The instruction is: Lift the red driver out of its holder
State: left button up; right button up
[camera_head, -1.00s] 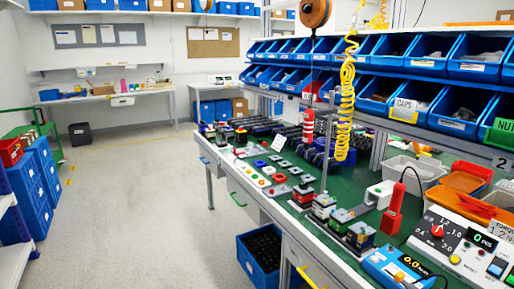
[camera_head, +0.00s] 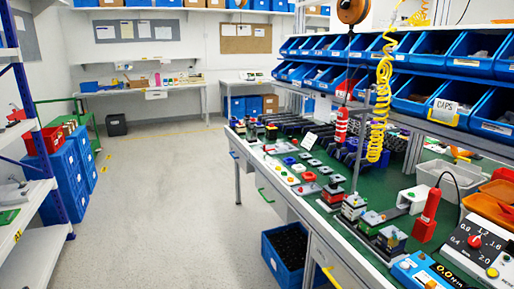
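A red driver (camera_head: 427,217) with a black cable at its top stands nearly upright at the right side of the green bench. A white block-like holder (camera_head: 411,199) is right beside it on the left; I cannot tell how the driver sits in it. A second red tool with pale bands (camera_head: 341,127) hangs over the middle of the bench, by the yellow coiled hose. Neither of my grippers shows in this view.
The workbench (camera_head: 317,209) runs along the right, with small switch assemblies (camera_head: 369,221) near its front edge. A controller with a red knob (camera_head: 475,241) and a blue meter (camera_head: 424,273) stand at lower right. Blue bins (camera_head: 423,93) line the back. The left floor (camera_head: 170,200) is clear.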

aim_at(435, 194)
jog(key=z, duration=1.35)
jog(key=i+j+u, duration=0.15)
jog(key=j, duration=0.15)
jog(key=i+j+u, duration=0.15)
jog(key=k+j, duration=0.05)
jog(key=j, duration=0.1)
